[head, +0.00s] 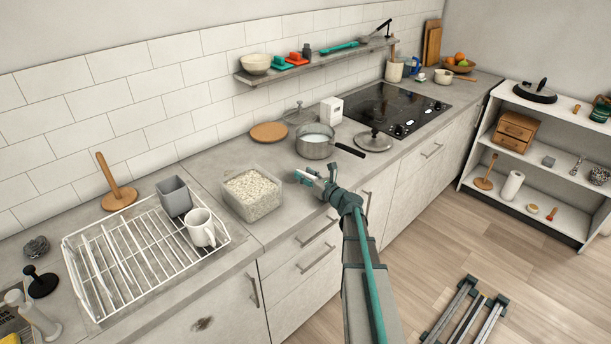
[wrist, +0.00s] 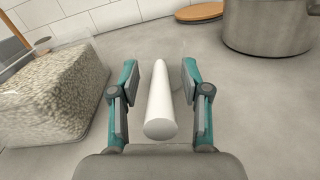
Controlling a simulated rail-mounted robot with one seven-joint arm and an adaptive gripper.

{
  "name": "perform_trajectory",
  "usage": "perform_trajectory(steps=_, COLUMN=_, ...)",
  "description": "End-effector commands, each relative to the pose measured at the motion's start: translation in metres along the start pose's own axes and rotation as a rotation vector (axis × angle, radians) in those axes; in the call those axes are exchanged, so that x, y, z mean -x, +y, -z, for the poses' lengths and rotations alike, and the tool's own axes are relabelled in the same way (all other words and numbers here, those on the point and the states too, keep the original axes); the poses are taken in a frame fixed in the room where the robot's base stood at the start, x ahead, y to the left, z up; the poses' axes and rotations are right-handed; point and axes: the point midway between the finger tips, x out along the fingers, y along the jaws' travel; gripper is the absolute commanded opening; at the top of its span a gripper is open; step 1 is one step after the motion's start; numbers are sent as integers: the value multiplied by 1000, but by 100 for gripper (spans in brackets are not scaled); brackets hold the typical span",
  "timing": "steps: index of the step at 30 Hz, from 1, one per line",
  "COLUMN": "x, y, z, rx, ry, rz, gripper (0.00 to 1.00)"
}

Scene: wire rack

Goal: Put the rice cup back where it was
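A white, rod-like piece (wrist: 160,108) lies between the fingers of my gripper (wrist: 160,78) in the wrist view, with a gap on each side. It looks like the handle of the rice cup; faint clear edges around its far end may be the cup's body, but I cannot tell for certain. My gripper (head: 318,177) is open, low over the counter in the head view, right of the clear rice container (head: 253,208). That container is full of rice and also shows at the left of the wrist view (wrist: 50,108).
A steel pot (head: 316,148) with a dark handle stands behind my gripper, with a glass lid (head: 374,140) to its right. A round wooden board (head: 269,132) lies near the wall. The dish rack (head: 135,262) holds a mug (head: 200,228) and a grey cup (head: 174,196).

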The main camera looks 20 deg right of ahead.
Motion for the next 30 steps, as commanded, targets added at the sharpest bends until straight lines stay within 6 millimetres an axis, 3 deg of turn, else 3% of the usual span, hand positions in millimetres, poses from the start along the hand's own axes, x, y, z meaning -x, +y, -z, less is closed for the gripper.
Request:
perform_trajectory(steps=10, x=7, y=1, z=-2, rx=0, ry=0, rz=1, gripper=47)
perform_trajectory(steps=24, x=92, y=2, z=-1, rx=1, ry=-1, rz=3, gripper=47)
perform_trajectory(steps=30, x=114, y=1, z=-2, rx=0, ry=-1, rz=2, gripper=47)
